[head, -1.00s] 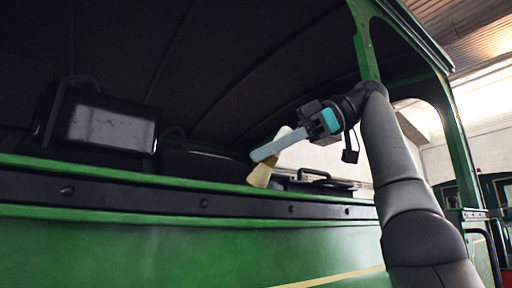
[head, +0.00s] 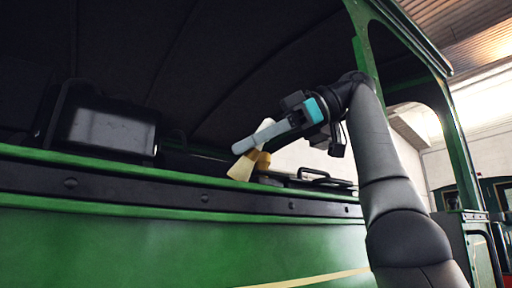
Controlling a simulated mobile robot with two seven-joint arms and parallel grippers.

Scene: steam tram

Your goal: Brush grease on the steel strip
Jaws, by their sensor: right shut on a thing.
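The steel strip (head: 130,194) is a dark band with bolt heads. It runs along the green side of the tram, between two green edges. My right gripper (head: 250,140) comes in from the right and is shut on a brush. The brush (head: 241,167) has pale bristles pointing down and left, just above the strip's upper green edge. I cannot tell whether the bristles touch anything. Grease on the strip cannot be made out. My left gripper is not in view.
A dark box with a grey panel (head: 108,127) stands behind the ledge at left. A flat black item with a handle (head: 315,179) lies behind the ledge, right of the brush. A green cab post (head: 362,45) rises near my right arm.

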